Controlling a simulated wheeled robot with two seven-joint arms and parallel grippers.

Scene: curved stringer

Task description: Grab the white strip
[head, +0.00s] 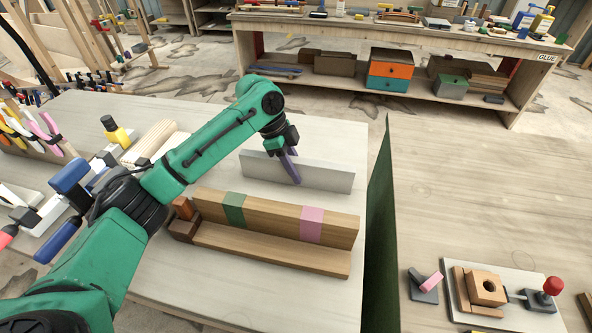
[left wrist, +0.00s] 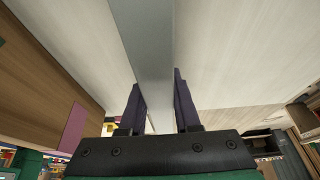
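The white strip (head: 325,175), a long pale grey-white board, stands on its long edge on the left worktable. In the left wrist view the strip (left wrist: 147,40) runs between the two purple fingers (left wrist: 160,100). The fingers are apart, around the strip; firm contact on both sides does not show. The far finger is mostly hidden in the head view. My right gripper is not in view.
A wooden L-shaped fixture (head: 280,220) with green and pink bands stands in front of the strip. A dark green upright panel (head: 381,240) is right of the table. Clamps (head: 70,180) and pale wooden pieces (head: 152,140) lie at left. Table beyond the strip is clear.

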